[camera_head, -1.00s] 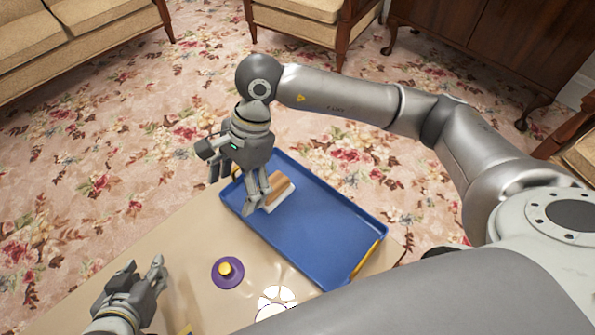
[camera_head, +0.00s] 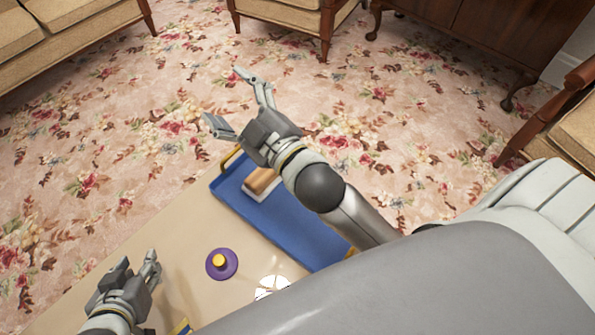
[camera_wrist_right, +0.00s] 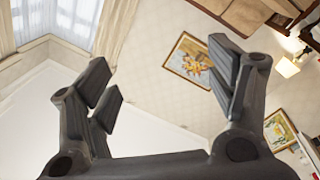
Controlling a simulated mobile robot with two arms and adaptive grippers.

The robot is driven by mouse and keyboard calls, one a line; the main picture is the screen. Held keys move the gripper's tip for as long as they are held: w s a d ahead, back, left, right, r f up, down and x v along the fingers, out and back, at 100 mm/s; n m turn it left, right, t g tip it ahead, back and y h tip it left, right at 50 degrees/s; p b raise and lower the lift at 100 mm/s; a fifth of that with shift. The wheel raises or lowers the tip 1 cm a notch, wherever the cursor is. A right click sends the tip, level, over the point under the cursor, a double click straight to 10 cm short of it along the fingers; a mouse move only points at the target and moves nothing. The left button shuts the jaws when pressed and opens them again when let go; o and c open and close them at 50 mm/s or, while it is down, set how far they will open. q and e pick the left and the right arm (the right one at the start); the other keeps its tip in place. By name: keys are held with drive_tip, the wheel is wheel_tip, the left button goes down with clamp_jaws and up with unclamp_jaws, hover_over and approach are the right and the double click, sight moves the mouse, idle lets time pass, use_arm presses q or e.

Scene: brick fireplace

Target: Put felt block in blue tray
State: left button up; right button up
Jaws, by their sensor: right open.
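The felt block (camera_head: 262,182), with a tan top and a pale grey-white base, lies in the blue tray (camera_head: 290,238) near its far left end. My right arm covers part of the tray's right side. My right gripper (camera_head: 224,98) is open and empty, raised beyond the tray's far edge and apart from the block. In the right wrist view its spread fingers (camera_wrist_right: 158,78) have nothing between them. My left gripper (camera_head: 136,262) is open and empty over the table's left part, away from the tray.
The tray stands on a beige table (camera_head: 185,245). A shiny white round item (camera_head: 271,287) sits near the front edge, partly hidden. Armchairs and a wooden cabinet stand beyond on floral carpet.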

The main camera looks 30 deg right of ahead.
drive_tip(key=s+d+f+m+g+h, duration=0.1)
drive_tip(key=s+d+f+m+g, duration=0.1)
drive_tip(key=f, duration=0.4)
drive_tip(key=s+d+f+m+g, duration=0.2)
drive_tip(key=s+f+m+g, duration=0.1)
drive_tip(key=s+f, duration=0.3)
drive_tip(key=s+d+f+m+g+h, duration=0.1)
drive_tip(key=s+d+f+m+g, duration=0.1)
drive_tip(key=f, duration=0.5)
drive_tip(key=shift+s+m+g+h, duration=0.3)
drive_tip(key=shift+s+m+g, duration=0.3)
drive_tip(key=shift+s+g, duration=0.85)
use_arm(q)
drive_tip(key=shift+r, duration=0.1)
